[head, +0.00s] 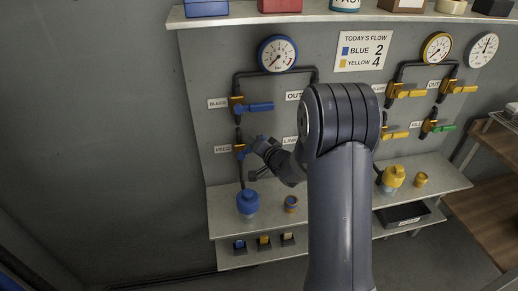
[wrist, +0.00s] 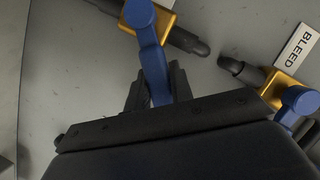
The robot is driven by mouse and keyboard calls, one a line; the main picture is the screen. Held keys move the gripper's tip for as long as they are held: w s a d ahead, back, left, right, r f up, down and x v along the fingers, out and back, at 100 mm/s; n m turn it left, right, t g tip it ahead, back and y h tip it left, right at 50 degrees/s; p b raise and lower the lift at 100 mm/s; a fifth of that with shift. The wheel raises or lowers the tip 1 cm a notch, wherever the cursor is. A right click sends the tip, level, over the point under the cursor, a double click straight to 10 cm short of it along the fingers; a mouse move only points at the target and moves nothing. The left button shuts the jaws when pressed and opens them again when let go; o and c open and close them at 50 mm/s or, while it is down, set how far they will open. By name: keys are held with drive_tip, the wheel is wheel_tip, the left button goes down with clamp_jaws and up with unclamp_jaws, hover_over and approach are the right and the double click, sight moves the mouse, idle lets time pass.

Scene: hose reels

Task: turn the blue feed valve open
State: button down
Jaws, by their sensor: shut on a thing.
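The blue feed valve (head: 240,149) sits low on the left black pipe of the panel, beside its "FEED" label (head: 223,149). Its brass-yellow body and blue lever (wrist: 152,50) fill the top middle of the wrist view. My gripper (wrist: 157,90) is shut on the lever's free end, with a dark finger on each side. The lever stands at a slant to the pipe, neither clearly along nor square across it. In the head view my gripper (head: 260,146) is small and partly hidden by my arm; the lever slants up to the right there.
The blue bleed valve (head: 240,106) is just above, its lever pointing right; it also shows close by in the wrist view (wrist: 298,100). A gauge (head: 278,54) is higher up. Yellow valves (head: 398,91) are at right. A blue knobbed object (head: 248,202) stands on the shelf below.

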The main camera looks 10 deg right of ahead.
drive_tip(key=a+n+b, duration=0.1)
drive_tip(key=r+n+h+b, duration=0.1)
drive_tip(key=b, duration=0.1)
drive_tip(key=shift+a+n+g, duration=0.3)
drive_tip(key=shift+a, duration=0.1)
drive_tip(key=a+n+h+b, duration=0.1)
drive_tip(key=b, duration=0.3)
drive_tip(key=shift+r+n, duration=0.3)
drive_tip(key=shift+r, duration=0.05)
drive_tip(key=shift+a+h+b, duration=0.1)
drive_tip(key=shift+h+b, duration=0.2)
drive_tip(key=shift+h, duration=0.1)
drive_tip(key=n+b, duration=0.1)
drive_tip(key=b, duration=0.4)
drive_tip(key=shift+w+a+b, duration=0.1)
drive_tip(key=shift+a+b, duration=0.25)
drive_tip(key=b, duration=0.5)
drive_tip(key=shift+a+n+h, duration=0.2)
drive_tip(key=shift+n+h, duration=0.1)
drive_tip(key=shift+h, duration=0.1)
drive_tip(key=shift+a+b, duration=0.1)
drive_tip(key=shift+b, duration=0.5)
drive_tip(key=b, duration=0.2)
drive_tip(key=shift+a+r+n+b, duration=0.2)
drive_tip(key=shift+a+n+b, duration=0.05)
drive_tip(key=shift+n+b, duration=0.05)
drive_tip(key=shift+a+r+n+h+b, duration=0.2)
drive_tip(key=shift+n+h+b, duration=0.15)
drive_tip(key=shift+b, duration=0.9)
